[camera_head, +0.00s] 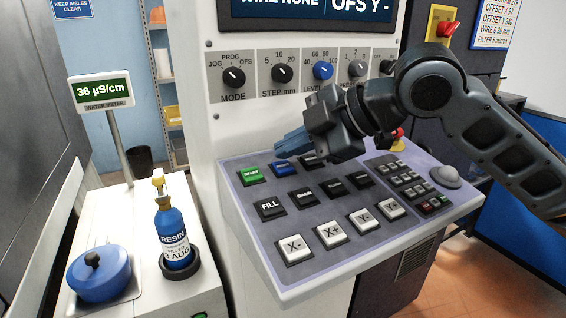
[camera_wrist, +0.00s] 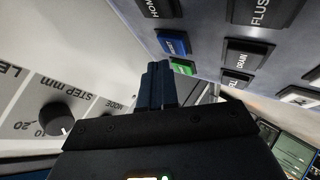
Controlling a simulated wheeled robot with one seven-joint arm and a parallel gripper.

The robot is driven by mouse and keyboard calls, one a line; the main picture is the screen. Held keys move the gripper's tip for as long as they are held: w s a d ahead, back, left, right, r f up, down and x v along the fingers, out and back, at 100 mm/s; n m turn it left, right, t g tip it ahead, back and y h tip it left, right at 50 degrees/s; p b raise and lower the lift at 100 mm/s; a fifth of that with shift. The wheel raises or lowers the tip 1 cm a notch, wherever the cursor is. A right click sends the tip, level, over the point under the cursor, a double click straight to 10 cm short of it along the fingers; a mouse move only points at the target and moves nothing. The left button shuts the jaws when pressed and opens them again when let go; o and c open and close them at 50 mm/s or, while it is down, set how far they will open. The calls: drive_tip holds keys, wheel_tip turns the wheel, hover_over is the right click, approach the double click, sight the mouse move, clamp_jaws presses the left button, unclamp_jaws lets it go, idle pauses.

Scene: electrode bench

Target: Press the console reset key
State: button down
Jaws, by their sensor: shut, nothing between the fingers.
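The console (camera_head: 262,205) has a sloping grey-violet panel. The blue reset key (camera_head: 285,169) is in its back row, between the green START key (camera_head: 250,175) and a black key. In the wrist view the blue key (camera_wrist: 173,42) is fully visible, with the green key (camera_wrist: 183,67) below it. My gripper (camera_head: 286,143) is shut and empty, its blue fingers just above and behind the blue key in the head view. In the wrist view the closed fingertips (camera_wrist: 158,68) lie left of the green key and below the blue one. Contact with a key is not visible.
An upright face with the MODE knob (camera_head: 234,77), STEP knob (camera_head: 282,73) and more knobs rises behind the panel. FILL (camera_head: 270,208), DRAIN (camera_head: 303,198) and several white axis keys lie in front. A red emergency button (camera_head: 397,136) is at the right.

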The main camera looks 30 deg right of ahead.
sight(294, 181)
drive_tip(key=r+p, duration=0.1)
drive_tip(key=r, duration=0.1)
drive_tip(key=s+r+p, duration=0.1)
drive_tip(key=r+p, duration=0.1)
drive_tip(key=r, duration=0.1)
idle(0.5)
drive_tip(key=shift+f, duration=0.1)
idle(0.6)
